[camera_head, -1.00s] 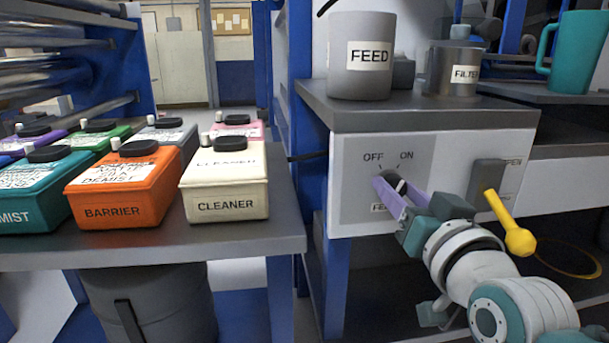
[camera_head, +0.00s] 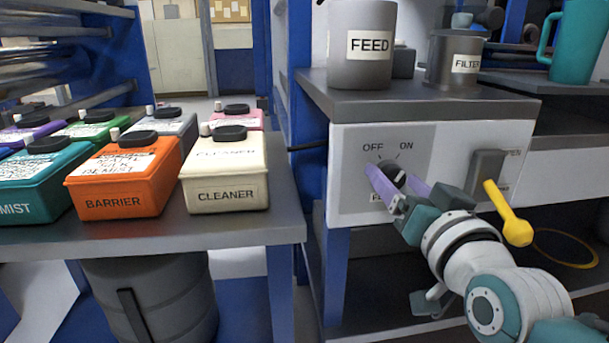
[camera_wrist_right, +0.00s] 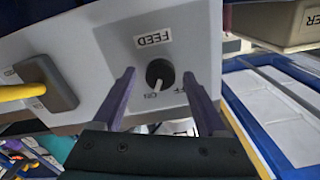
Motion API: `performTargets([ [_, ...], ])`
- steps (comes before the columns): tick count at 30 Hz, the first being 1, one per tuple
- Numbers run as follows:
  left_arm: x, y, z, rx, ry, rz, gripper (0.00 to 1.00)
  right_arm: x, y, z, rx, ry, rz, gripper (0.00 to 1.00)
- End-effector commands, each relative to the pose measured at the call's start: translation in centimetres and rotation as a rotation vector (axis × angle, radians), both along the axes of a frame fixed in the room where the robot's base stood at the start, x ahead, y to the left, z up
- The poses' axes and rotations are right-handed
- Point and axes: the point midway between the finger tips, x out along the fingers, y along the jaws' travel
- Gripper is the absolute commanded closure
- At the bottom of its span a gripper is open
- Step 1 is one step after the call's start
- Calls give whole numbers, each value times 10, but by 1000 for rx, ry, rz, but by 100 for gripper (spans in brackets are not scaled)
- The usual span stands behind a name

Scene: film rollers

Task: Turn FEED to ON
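The FEED knob (camera_head: 391,171) is a round black dial on the white panel, with OFF printed upper left and ON upper right. It also shows in the right wrist view (camera_wrist_right: 160,72), where its white pointer mark appears directed towards the ON label. My right gripper (camera_head: 385,182) is in front of the panel, its purple fingers spread on either side of the knob. In the right wrist view the right gripper (camera_wrist_right: 163,92) is open, with clear gaps between the fingers and the knob. My left gripper is not in view.
A yellow-handled lever switch (camera_head: 508,214) is right of the knob. A grey FEED cup (camera_head: 361,70) and a metal FILTER cup (camera_head: 455,72) stand on the shelf above. Several labelled containers, including CLEANER (camera_head: 226,195), stand on the left table.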

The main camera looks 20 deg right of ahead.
Motion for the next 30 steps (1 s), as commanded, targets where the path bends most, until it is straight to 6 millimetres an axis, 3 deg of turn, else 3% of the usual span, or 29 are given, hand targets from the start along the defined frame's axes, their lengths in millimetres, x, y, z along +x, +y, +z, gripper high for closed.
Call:
performTargets([
  [10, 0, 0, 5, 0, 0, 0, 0, -8, 2, 1, -1, 2, 1, 24],
  [21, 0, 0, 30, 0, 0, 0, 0, -74, 18, 2, 0, 5, 0, 24],
  [30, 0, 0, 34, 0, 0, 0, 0, -97, 24, 0, -1, 0, 0, 24],
])
